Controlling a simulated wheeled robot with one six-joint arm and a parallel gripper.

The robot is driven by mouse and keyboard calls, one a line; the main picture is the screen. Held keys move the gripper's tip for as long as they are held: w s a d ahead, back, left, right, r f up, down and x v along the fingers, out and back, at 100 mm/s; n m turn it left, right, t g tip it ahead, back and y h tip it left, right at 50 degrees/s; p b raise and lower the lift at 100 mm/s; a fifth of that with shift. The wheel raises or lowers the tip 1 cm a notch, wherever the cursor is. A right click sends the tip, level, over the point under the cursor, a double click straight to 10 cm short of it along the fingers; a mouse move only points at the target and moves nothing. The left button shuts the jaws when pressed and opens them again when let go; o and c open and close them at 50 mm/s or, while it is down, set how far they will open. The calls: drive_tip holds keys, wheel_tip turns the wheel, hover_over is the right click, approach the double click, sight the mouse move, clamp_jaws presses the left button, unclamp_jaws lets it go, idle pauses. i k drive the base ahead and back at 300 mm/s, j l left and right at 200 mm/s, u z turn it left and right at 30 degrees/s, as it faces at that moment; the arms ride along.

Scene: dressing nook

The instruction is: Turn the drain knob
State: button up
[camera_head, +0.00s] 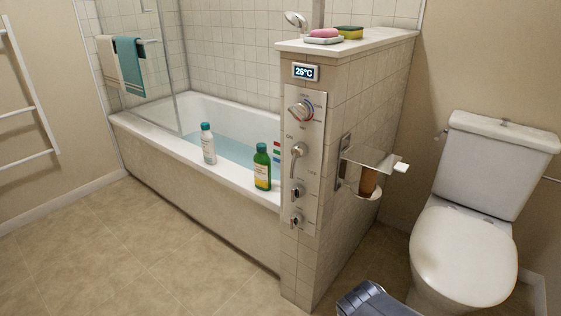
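A metal control panel (304,165) is set in the narrow tiled end of the half wall beside the bathtub. It carries a large round dial (301,110) at the top, a curved lever (297,156) below it, then a small knob (298,190) and a lowest small knob (296,219). The labels are too small to read, so I cannot tell for sure which is the drain knob. The bathtub (150,127) holds bluish water. My gripper does not show; a dark grey shape, possibly part of my arm, shows at the bottom edge.
A white bottle (208,144) and a green bottle (262,167) stand on the tub rim left of the panel. A display (305,72) reads 26°C. A clear shelf (370,157) juts from the wall's right side. A toilet (464,255) stands right. Floor is clear at left.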

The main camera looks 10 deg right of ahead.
sight(296, 219)
drive_tip(key=i+l+z, duration=0.1)
drive_tip(key=i+z, duration=0.6)
drive_tip(key=i+j, duration=0.05)
